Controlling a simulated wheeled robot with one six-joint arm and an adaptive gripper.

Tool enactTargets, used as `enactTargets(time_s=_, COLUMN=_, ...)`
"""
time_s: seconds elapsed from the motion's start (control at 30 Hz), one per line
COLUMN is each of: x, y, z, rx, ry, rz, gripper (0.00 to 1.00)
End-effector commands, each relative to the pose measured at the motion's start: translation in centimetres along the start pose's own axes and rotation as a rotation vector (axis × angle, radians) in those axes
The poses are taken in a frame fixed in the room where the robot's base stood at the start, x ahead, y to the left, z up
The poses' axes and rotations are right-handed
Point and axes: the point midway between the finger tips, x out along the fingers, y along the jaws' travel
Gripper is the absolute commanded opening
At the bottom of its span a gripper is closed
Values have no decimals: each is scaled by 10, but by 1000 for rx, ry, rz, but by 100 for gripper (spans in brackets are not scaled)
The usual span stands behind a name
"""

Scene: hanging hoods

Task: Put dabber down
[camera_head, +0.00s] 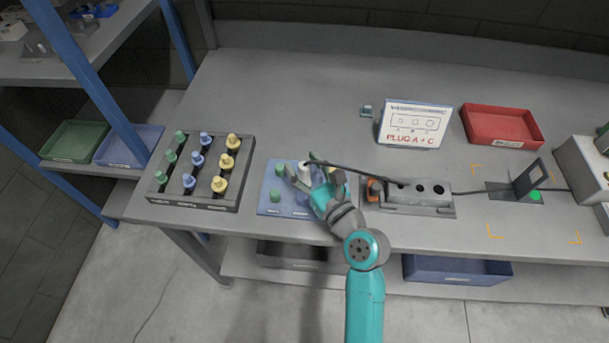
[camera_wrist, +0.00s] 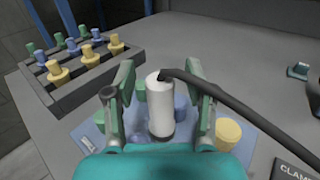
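The dabber appears to be the white cylinder (camera_wrist: 160,106) with a dark cable curving from its top; it also shows in the head view (camera_head: 304,170). It is upright over the blue board (camera_head: 271,197); whether its base touches the board is hard to tell. My gripper (camera_wrist: 160,78) is open, with one finger on each side of the cylinder. A gap shows between the cylinder and each finger. Green pegs and a yellow peg (camera_wrist: 228,133) stand on the board near the fingers. My gripper (camera_head: 311,175) hides part of the board in the head view.
A dark rack (camera_head: 195,203) of green, blue and yellow pegs stands at left. Behind are a white sign (camera_head: 414,124) and a red tray (camera_head: 502,126). The table's back left is clear.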

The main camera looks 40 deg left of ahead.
Motion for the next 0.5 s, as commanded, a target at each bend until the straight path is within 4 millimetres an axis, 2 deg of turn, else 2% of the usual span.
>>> enactTargets(time_s=0.03, x=0, y=0, z=0, rx=0, ry=0, rz=0, gripper=37)
enactTargets(time_s=0.17, x=0, y=0, z=0, rx=0, ry=0, rz=0, gripper=5)
enactTargets(time_s=0.2, x=0, y=0, z=0, rx=0, ry=0, rz=0, gripper=0)
enactTargets(time_s=0.5, x=0, y=0, z=2, rx=0, ry=-1, rz=0, gripper=0)
